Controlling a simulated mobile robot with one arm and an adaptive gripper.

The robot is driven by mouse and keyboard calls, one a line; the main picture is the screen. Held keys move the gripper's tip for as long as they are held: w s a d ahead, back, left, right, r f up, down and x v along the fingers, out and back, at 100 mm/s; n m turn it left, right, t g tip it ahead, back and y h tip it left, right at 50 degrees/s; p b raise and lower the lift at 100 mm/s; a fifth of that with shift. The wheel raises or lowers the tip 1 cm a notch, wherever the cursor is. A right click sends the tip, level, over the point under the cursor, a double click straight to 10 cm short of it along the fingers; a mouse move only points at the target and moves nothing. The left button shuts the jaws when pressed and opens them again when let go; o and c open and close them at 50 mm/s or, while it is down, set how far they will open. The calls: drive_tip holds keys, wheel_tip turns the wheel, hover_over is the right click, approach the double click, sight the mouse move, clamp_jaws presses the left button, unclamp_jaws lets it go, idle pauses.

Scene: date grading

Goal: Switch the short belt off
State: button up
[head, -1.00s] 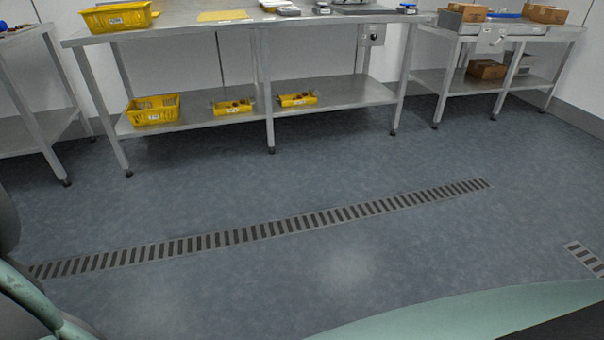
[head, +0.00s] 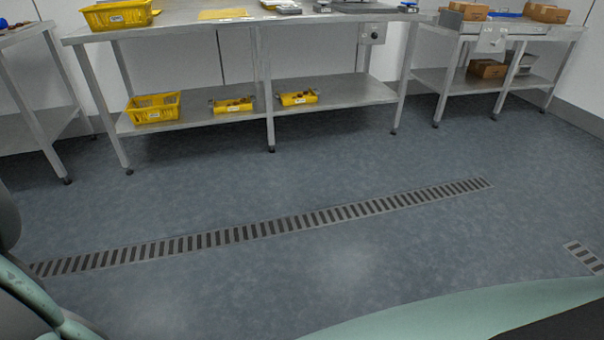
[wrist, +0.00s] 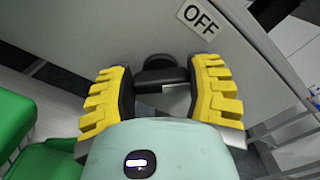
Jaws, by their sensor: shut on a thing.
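In the wrist view, a dark switch handle (wrist: 160,76) sits between the two yellow ridged fingers of my gripper (wrist: 161,88). The gripper is shut on it from both sides. The handle is in front of a grey panel (wrist: 120,35), and its lower part is partly hidden by my gripper. A white label reading OFF (wrist: 201,19) is on the panel, above and right of the handle. I cannot tell the switch's setting from this view. My gripper does not show in the head view.
A bright green object (wrist: 14,120) is at the left of the wrist view. In the head view, a steel table (head: 190,33) carries yellow crates, with a small box with a dial (head: 374,33) under its top. The floor with its drain (head: 270,228) is clear.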

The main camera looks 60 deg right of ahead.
drive_tip(key=shift+c, duration=0.4)
drive_tip(key=shift+n+b, duration=0.3)
drive_tip(key=shift+n, duration=0.1)
drive_tip(key=n+b, duration=0.2)
drive_tip(key=shift+f+n, duration=0.2)
drive_tip(key=shift+n, duration=0.1)
drive_tip(key=n+b, duration=0.1)
drive_tip(key=n, duration=0.2)
drive_tip(key=shift+s+a, duration=0.1)
drive_tip(key=shift+n+b, duration=0.65)
drive_tip(key=shift+n, duration=0.75)
drive_tip(key=o, duration=1.2)
